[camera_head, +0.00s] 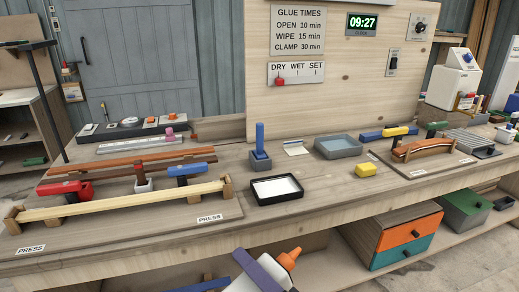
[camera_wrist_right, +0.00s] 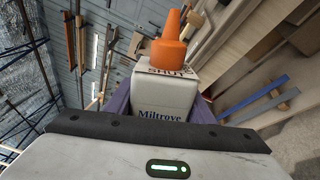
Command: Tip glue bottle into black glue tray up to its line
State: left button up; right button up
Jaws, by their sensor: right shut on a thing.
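The black glue tray (camera_head: 299,196) sits on the bench near its front edge, with a white surface inside; I cannot make out its line. My right gripper (camera_head: 258,274) is below the tray at the bottom of the head view, in front of the bench. It is shut on the white glue bottle (camera_head: 270,285), whose orange nozzle (camera_head: 290,258) points up and right. In the right wrist view the bottle (camera_wrist_right: 165,95) stands between purple fingers, marked "Miltrove" and "SHUT", below its orange nozzle (camera_wrist_right: 171,42). My left gripper is out of view.
A blue-handled brush (camera_head: 260,143) stands behind the tray. A grey bin (camera_head: 338,146) and yellow block (camera_head: 366,170) lie to the right. A clamped wooden strip (camera_head: 120,202) fills the left. Drawers (camera_head: 400,238) stand below the bench.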

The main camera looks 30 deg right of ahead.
jog(key=w+d+r+n+y+p, duration=0.1)
jog(key=w+d+r+n, duration=0.1)
jog(key=w+n, duration=0.3)
jog(key=w+d+r+n+y, duration=0.1)
jog(key=w+d+r+n, duration=0.15)
jog(key=w+n, duration=0.35)
jog(key=w+d+r+n+h, duration=0.2)
jog(key=w+d+r, duration=0.4)
jog(key=d+r, duration=0.4)
jog(key=shift+w+d+r+n+h+p, duration=0.2)
jog(key=shift+d+n+h+p, duration=0.15)
jog(key=shift+d+h, duration=0.55)
jog(key=shift+d, duration=0.2)
